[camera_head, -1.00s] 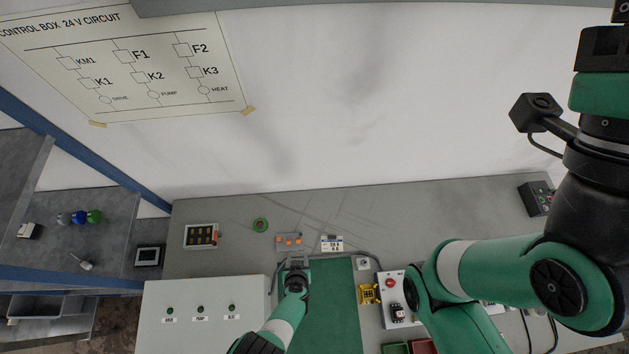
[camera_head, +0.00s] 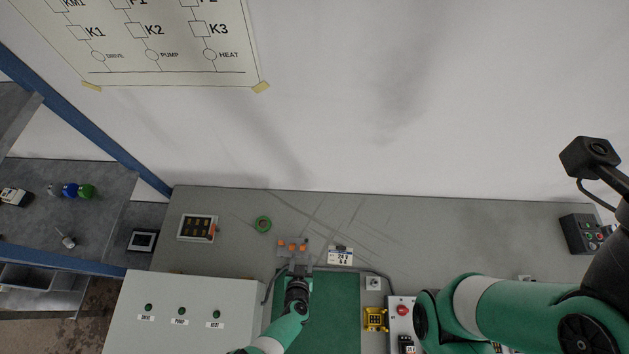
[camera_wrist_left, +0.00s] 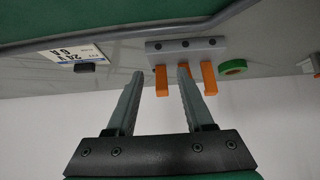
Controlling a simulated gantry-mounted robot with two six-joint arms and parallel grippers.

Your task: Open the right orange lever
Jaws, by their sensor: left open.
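A small grey terminal block (camera_head: 293,255) with three orange levers lies on the bench beyond the green mat. The right orange lever (camera_head: 304,246) is at the block's right end. In the left wrist view the scene is turned around, so this lever (camera_wrist_left: 161,81) is the leftmost on the block (camera_wrist_left: 190,50). My left gripper (camera_head: 297,264) is at the block's near side. In the wrist view its open fingers (camera_wrist_left: 161,72) are on either side of the right lever, with gaps. One finger partly covers the middle lever (camera_wrist_left: 184,72). My right gripper is out of view.
A 24 V label plate (camera_head: 340,255) lies right of the block, and a green tape roll (camera_head: 263,224) lies left of it. A white control box (camera_head: 190,310) stands at the front left. A yellow part (camera_head: 375,319) is right of the mat (camera_head: 335,300).

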